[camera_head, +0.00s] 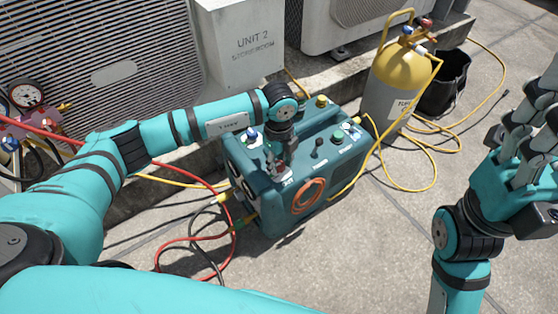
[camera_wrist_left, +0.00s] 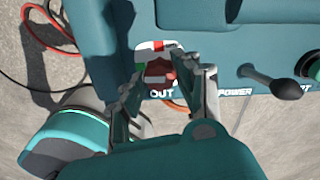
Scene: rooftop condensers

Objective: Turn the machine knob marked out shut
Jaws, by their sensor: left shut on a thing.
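The teal recovery machine (camera_head: 333,160) stands on the ground in the middle of the head view. Its red knob (camera_wrist_left: 158,74) sits above the printed word OUT in the left wrist view, with red and green marks on a white plate behind it. My left gripper (camera_wrist_left: 162,82) reaches down to the machine's top and is shut on this red knob, one finger on each side. In the head view the left gripper (camera_head: 282,168) hides most of the knob. My right gripper (camera_head: 525,135) is raised at the right, away from the machine, its fingers spread and empty.
A black lever (camera_wrist_left: 270,85) marked POWER stands right of the knob in the left wrist view. A yellow and grey cylinder (camera_head: 397,75), a black bucket (camera_head: 445,85), yellow hoses and a red hose (camera_head: 165,245) surround the machine. Condenser units stand behind.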

